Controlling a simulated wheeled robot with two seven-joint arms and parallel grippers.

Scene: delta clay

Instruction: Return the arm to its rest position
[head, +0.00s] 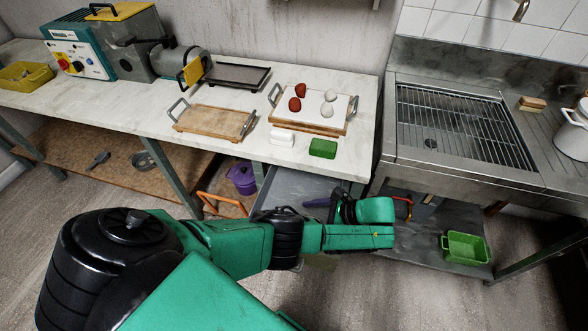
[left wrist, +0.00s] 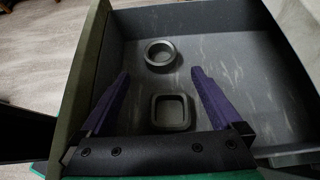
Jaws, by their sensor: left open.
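My left arm reaches across the lower part of the head view, in front of the worktable. Its purple gripper finger shows at the open grey drawer (head: 288,183), and the rest of the gripper (head: 318,202) is mostly hidden by my wrist. In the left wrist view my left gripper (left wrist: 160,73) is open and empty, its two purple fingers spread above the drawer (left wrist: 225,35). A round grey dish (left wrist: 160,54) and a square grey dish (left wrist: 171,111) lie on the drawer floor, apart from each other. My right gripper is not in view.
On the worktable stand a white board (head: 313,119) with red and white lumps, a wooden tray (head: 213,121), a white block (head: 282,138) and a green block (head: 322,148). The sink (head: 455,125) is at right. A green bin (head: 465,247) sits on the low shelf.

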